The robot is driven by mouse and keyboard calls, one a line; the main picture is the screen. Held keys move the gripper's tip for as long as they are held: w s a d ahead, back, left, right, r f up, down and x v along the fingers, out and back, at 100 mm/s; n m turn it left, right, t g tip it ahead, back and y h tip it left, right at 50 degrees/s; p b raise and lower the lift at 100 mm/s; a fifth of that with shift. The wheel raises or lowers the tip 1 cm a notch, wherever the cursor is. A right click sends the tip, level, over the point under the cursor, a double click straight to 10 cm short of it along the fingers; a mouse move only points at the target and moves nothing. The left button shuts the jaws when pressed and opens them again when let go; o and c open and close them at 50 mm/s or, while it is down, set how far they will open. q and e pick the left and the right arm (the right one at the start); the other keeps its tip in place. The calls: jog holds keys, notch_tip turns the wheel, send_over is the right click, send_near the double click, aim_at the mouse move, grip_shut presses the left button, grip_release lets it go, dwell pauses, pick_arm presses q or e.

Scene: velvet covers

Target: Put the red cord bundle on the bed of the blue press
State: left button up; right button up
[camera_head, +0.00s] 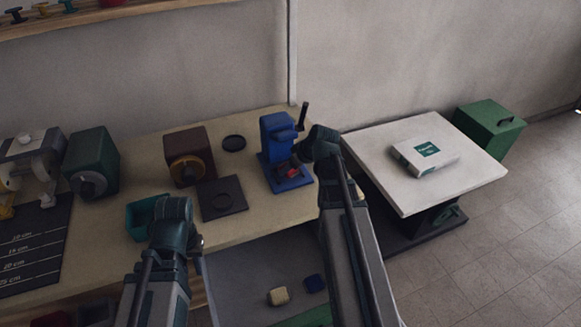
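The blue press (272,134) stands near the right end of the long workbench, with its dark lever raised. A small red bundle (293,173), which looks like the red cord bundle, shows low at the front of the press, over its bed. I cannot tell whether it rests there or is held. My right arm reaches up to just right of the press. Its gripper is not clear against the dark parts there. My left arm ends in front of the teal bin (141,221). The fingers of my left gripper (197,245) cannot be made out.
A brown machine (189,154), a round black dish (234,143) and a black square plate (222,198) stand left of the press. A green machine (92,163) is farther left. A white table (407,190) with a box (425,156) stands at right.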

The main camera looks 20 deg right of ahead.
jog(key=shift+f, duration=0.2)
dwell(0.4)
jog(key=o, duration=1.5)
jog(key=shift+r, duration=0.1)
jog(key=shift+p+v, duration=5.75)
jog(key=shift+v, duration=1.15)
jog(key=s+a+f+g+h, duration=0.1)
jog(key=s+a, duration=0.3)
jog(key=a, duration=0.5)
jog(key=s+a+f+g+h, duration=0.1)
jog(key=s+a+g, duration=0.2)
jog(key=a, duration=0.6)
jog(key=s+a+f+g+h, duration=0.1)
jog(key=s+a+g, duration=0.1)
jog(key=s+a, duration=0.3)
jog(key=shift+a+f+g+h, duration=0.1)
jog(key=shift+a+g+h, duration=0.05)
jog(key=shift+a, duration=0.9)
jog(key=shift+a+f+g+h, duration=0.1)
jog(key=shift+a+g+h, duration=0.05)
jog(key=shift+a, duration=0.9)
